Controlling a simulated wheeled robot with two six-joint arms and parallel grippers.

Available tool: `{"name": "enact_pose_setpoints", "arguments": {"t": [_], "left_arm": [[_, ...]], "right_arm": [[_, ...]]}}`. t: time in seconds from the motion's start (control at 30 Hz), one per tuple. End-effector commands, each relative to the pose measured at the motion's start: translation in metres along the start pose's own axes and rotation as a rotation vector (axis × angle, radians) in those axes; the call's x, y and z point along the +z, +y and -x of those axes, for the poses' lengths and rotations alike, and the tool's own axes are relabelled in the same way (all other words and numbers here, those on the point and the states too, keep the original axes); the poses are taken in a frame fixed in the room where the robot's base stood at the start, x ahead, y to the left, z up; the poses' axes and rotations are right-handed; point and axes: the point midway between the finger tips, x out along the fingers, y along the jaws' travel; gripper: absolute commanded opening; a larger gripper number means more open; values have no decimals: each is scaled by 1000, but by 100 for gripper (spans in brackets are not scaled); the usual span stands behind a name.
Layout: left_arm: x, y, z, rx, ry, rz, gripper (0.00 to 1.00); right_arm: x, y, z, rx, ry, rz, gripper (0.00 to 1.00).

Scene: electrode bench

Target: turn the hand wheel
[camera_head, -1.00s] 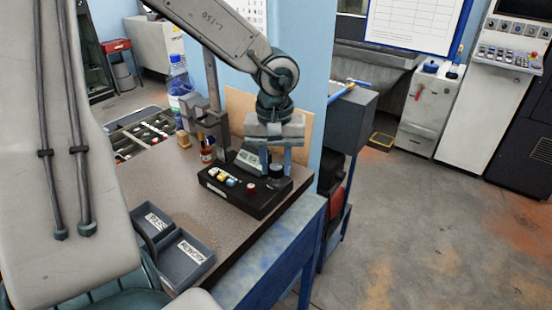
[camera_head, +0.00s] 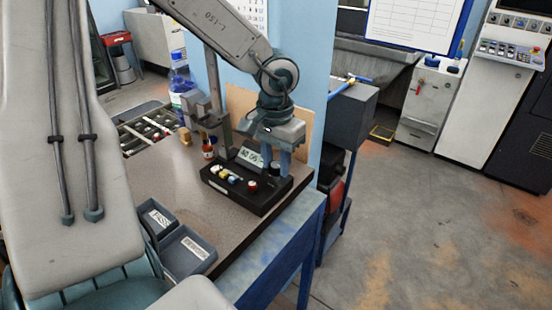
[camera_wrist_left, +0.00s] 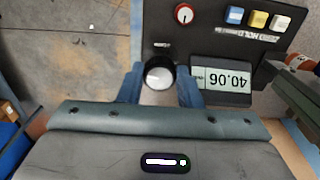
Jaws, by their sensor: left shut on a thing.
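The hand wheel is a small black knob with a bright metal top (camera_wrist_left: 160,74) on a black control box (camera_head: 240,198) on the bench. In the head view the knob (camera_head: 274,169) is partly hidden by my fingers. My left gripper (camera_head: 278,158) reaches down from above at the box's right end. In the left wrist view its two blue fingers (camera_wrist_left: 160,86) stand on either side of the knob, shut on it. A lit number display (camera_wrist_left: 222,78) is beside the knob. My right gripper is in neither view.
The box carries a red knob (camera_wrist_left: 184,14) and blue, yellow and white buttons. A post (camera_head: 219,95) and a small red-labelled bottle (camera_head: 207,150) stand behind it. Two grey labelled bins (camera_head: 187,254) sit at the bench's near edge. Open floor lies to the right.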

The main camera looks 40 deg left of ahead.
Motion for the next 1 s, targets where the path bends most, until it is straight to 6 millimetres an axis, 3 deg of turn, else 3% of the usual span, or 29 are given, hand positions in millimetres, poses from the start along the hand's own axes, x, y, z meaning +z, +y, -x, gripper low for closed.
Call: {"name": "enact_pose_setpoints", "arguments": {"t": [0.33, 0.37, 0.47, 1.0], "left_arm": [[2, 0, -2, 1, -7, -3, 8], [2, 0, -2, 1, -7, -3, 33], [2, 0, -2, 1, -6, -2, 53], [0, 0, 0, 0, -1, -1, 53]], "right_arm": [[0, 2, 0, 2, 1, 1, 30], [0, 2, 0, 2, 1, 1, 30], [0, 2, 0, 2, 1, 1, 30], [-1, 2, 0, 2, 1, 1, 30]]}}
